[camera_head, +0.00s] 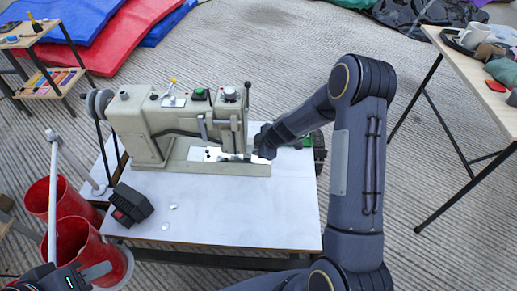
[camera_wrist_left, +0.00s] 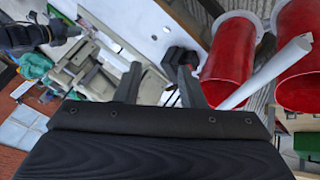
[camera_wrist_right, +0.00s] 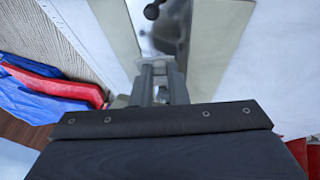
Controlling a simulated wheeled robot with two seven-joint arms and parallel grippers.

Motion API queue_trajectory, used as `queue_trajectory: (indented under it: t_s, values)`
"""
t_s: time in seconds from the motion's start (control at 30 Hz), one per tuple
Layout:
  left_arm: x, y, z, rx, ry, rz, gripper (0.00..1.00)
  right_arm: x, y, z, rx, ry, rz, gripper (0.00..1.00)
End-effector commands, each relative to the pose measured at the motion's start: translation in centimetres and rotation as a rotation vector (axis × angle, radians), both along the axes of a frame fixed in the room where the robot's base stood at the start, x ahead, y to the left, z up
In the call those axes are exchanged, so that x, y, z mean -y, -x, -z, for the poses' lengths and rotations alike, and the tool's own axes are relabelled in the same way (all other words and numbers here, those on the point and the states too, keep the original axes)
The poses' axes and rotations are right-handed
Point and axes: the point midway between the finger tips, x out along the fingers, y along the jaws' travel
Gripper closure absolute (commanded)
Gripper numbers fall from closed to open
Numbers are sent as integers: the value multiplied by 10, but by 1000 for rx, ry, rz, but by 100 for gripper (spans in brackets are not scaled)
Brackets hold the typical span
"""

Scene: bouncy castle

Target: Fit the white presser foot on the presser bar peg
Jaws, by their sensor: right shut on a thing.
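The beige sewing machine (camera_head: 150,122) stands on the white table. My right gripper (camera_head: 262,152) is at the needle end of the machine, close beside its head. In the right wrist view my right gripper (camera_wrist_right: 160,88) is shut on a small pale piece (camera_wrist_right: 156,60), seemingly the white presser foot, mostly hidden between the fingers. A white bit (camera_head: 258,160) shows below the gripper in the head view. The presser bar peg cannot be clearly made out, nor whether the foot touches it. My left gripper (camera_wrist_left: 158,85) is open and empty, away from the machine at the front left.
A black block-like object (camera_head: 131,204) and small white discs (camera_head: 165,226) lie on the white table (camera_head: 240,215). Red buckets (camera_head: 80,250) with a white pole stand at the left. The table's front right is clear. A wooden table (camera_head: 470,65) stands at the right.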

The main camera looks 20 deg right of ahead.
Motion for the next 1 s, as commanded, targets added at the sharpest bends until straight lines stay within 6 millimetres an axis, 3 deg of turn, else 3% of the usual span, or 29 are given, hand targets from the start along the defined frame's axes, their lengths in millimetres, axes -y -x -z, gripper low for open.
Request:
queue_trajectory:
  t_s: [0.53, 1.0]
  values:
    - [0, 0, 4, 0, 0, 0, 64, 0, 0, 0, -2, -1, 0, 100]
    - [0, 0, -8, 0, 0, 0, 64, -1, -2, -2, -29, -17, -1, 100]
